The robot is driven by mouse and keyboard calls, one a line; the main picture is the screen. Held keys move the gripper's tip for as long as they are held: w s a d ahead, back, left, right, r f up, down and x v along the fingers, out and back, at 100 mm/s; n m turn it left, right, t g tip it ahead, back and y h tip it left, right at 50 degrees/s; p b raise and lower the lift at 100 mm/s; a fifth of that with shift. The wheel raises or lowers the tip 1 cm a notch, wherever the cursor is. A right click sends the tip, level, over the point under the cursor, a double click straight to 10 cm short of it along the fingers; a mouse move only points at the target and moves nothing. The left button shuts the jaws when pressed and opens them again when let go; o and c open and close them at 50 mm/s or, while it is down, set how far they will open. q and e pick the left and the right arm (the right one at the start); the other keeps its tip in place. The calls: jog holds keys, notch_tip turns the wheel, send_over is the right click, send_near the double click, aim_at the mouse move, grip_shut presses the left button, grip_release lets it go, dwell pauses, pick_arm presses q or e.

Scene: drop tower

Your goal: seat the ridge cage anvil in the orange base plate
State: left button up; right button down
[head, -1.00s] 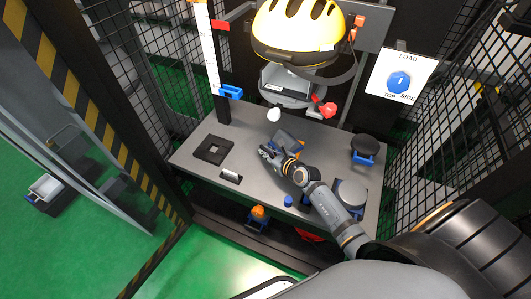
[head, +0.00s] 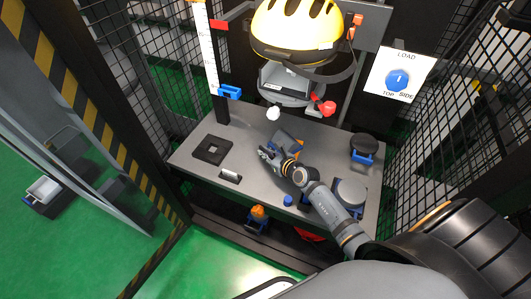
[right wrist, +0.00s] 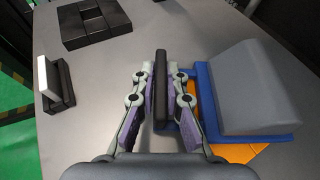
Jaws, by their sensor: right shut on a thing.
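The ridge cage anvil (right wrist: 250,88) is a grey block with sloped faces on a blue frame. It also shows in the head view (head: 287,143) at the middle of the grey table. The orange base plate (right wrist: 245,153) shows from under the blue frame, at an angle to it; a bit shows in the head view (head: 299,149). I cannot tell whether the frame sits down in the plate. My right gripper (right wrist: 161,90) is shut on a dark upright tab at the anvil's left side in the wrist view; it also shows in the head view (head: 268,154). My left gripper is not in view.
A yellow helmet (head: 296,28) hangs above the table's back. A black square frame (head: 213,150) and a small silver-topped block (head: 230,176) lie to the left. A black round anvil (head: 365,146) and a grey round one (head: 351,191) stand to the right.

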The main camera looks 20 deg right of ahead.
jog(key=shift+w+r, duration=0.1)
jog(key=shift+r, duration=0.1)
jog(key=c, duration=1.3)
grip_release()
jog(key=shift+f, duration=0.1)
